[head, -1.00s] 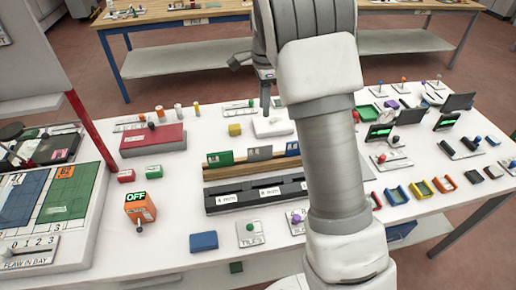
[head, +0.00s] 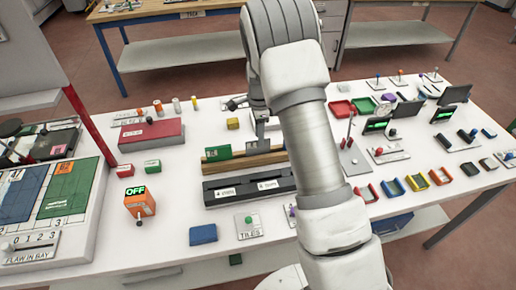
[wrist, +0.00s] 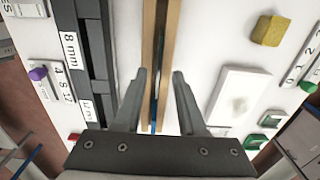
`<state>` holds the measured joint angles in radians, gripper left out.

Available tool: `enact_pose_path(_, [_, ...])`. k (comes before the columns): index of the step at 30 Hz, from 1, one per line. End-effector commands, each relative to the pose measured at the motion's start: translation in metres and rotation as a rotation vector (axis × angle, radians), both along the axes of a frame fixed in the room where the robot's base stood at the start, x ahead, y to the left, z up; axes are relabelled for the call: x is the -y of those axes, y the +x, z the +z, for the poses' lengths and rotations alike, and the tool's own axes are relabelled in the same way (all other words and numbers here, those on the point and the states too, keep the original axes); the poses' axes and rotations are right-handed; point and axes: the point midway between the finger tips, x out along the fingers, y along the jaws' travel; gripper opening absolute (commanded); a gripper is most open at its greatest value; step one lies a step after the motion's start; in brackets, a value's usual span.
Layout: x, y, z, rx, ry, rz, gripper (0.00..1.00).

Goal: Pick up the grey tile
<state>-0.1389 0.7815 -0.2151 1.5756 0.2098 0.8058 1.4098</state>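The wooden rack (head: 214,168) stands mid-table with a green tile (head: 218,153) upright at its left end. My gripper (head: 262,134) is over the rack, right of the green tile, and covers the part where the grey tile stands. In the wrist view, my open fingers (wrist: 161,74) point down, one on each side of the rack. A thin dark edge (wrist: 159,50) shows in the slot between them; I cannot tell surely if it is the grey tile. A sliver of blue (wrist: 153,127) shows lower in the slot.
A black labelled rack (head: 215,193) lies just in front of the wooden one. A yellow block (head: 233,123) and a red box (head: 150,134) stand behind and left. A blue block (head: 203,234) and an orange OFF box (head: 139,204) stand in front.

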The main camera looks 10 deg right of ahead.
Motion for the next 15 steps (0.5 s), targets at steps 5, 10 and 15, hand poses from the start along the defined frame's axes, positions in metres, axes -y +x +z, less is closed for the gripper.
enact_pose_path(5, [-0.005,-0.003,-0.026,-0.003,0.000,-0.001,0.40])
enact_pose_path(10, [-0.005,-0.002,-0.035,-0.001,0.000,0.000,0.40])
enact_pose_path(15, [-0.005,-0.002,-0.035,-0.001,0.000,0.000,0.40])
